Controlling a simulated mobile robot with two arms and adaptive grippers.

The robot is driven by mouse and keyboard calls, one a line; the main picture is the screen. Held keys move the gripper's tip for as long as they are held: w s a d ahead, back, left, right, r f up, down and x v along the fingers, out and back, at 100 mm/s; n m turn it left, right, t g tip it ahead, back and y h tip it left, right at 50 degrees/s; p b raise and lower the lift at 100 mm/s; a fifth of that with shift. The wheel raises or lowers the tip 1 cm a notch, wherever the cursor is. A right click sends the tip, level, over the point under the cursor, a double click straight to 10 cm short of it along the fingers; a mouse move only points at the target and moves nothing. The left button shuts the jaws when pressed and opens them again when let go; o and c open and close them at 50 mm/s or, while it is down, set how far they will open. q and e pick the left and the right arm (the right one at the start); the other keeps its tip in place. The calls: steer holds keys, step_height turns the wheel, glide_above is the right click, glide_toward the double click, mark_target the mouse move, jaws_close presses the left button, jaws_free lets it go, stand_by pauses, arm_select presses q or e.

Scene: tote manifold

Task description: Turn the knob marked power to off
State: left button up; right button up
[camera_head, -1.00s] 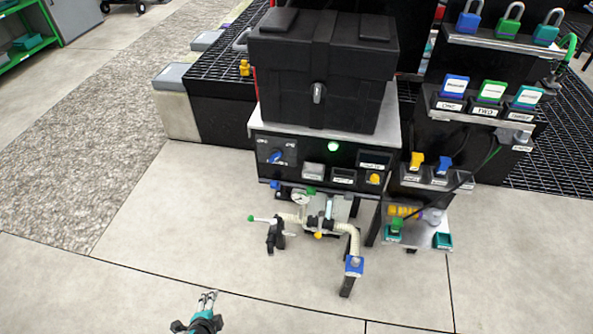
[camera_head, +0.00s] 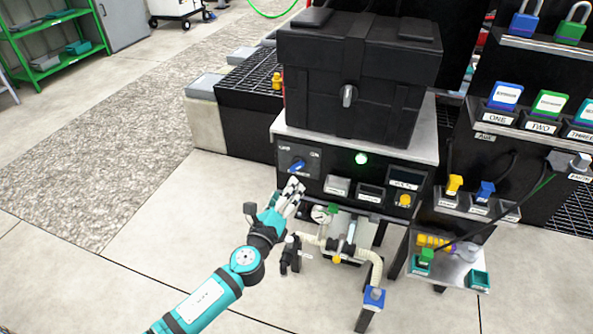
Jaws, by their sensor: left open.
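The power knob (camera_head: 297,166) is a blue pointer knob at the left end of the black control panel (camera_head: 328,180). Small white labels are printed above it; they are too small to read surely. A green lamp (camera_head: 361,158) glows right of the knob. My left gripper (camera_head: 293,186) is open and empty, in front of the panel just below the knob. I cannot tell whether it touches the panel. The knob is still mostly in view above the fingertips. My right gripper is not in view.
A black case (camera_head: 360,75) stands on top of the panel unit. Pipes with a gauge (camera_head: 320,214) and a blue-capped post (camera_head: 374,297) are below. Padlocks and labelled holders (camera_head: 503,97) are at the right. The floor at left is clear.

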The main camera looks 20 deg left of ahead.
mark_target(296, 170)
arm_select(q)
steer(key=w+b, duration=0.1)
steer(key=w, duration=0.7)
steer(key=shift+d+f, duration=0.1)
steer(key=shift+w, duration=0.65)
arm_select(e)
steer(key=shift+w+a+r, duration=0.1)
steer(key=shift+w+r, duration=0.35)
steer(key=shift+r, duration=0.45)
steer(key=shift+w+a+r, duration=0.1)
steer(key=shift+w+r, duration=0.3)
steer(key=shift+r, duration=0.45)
arm_select(q)
steer(key=c, duration=1.2)
steer(key=shift+o, duration=0.2)
